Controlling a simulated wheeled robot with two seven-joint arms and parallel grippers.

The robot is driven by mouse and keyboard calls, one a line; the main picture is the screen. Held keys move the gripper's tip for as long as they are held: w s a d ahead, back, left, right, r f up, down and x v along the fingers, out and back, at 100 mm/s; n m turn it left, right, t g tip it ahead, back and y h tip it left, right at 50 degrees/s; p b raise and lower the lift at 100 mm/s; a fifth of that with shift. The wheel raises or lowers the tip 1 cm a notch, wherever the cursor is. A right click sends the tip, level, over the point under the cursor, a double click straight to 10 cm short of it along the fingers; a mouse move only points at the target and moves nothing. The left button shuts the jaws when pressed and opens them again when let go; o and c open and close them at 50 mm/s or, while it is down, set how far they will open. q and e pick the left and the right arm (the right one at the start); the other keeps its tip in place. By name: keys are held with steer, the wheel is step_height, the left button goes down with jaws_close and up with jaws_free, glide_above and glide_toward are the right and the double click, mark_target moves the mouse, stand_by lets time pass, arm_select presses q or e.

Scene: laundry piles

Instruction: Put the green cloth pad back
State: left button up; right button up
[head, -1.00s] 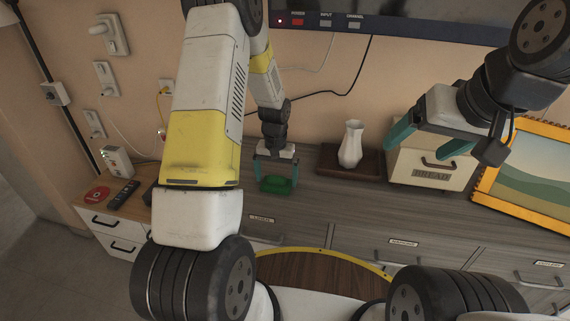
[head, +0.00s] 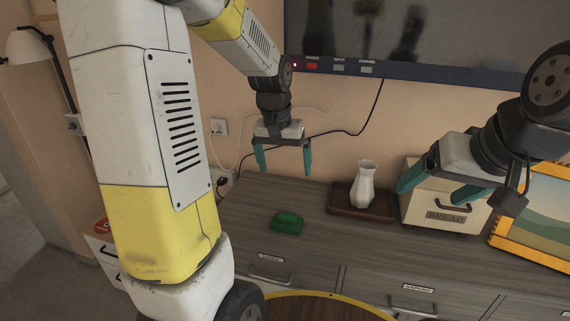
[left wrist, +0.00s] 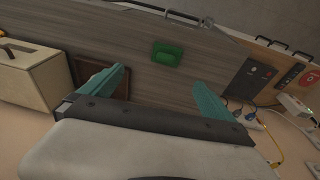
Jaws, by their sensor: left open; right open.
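The green cloth pad (head: 287,223) lies on the grey wooden top of the long cabinet (head: 310,245), above the left labelled drawer. It also shows in the left wrist view (left wrist: 167,54), beyond and between the fingertips. My left gripper (head: 283,173) is open and empty, raised above the cabinet near the wall, apart from the pad. In the left wrist view its two teal fingers (left wrist: 160,78) are spread wide. My right gripper (head: 428,195) is open and empty at the right, in front of the bread box.
A white vase (head: 363,184) stands on a dark tray (head: 340,206) right of the pad. The bread box (head: 440,218) and a yellow-framed picture (head: 535,220) are further right. A screen (head: 420,40) hangs above, with cables down the wall. The cabinet top around the pad is clear.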

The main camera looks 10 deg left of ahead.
arm_select(q)
steer(key=s+r+t, duration=0.2)
steer(key=s+r, duration=0.3)
steer(key=s, duration=0.4)
steer(key=s+d+r+t+h, duration=0.1)
steer(key=s+r+t, duration=0.1)
steer(key=s+r, duration=0.3)
steer(key=s, duration=0.4)
steer(key=shift+d+r, duration=0.15)
steer(key=shift+d, duration=0.15)
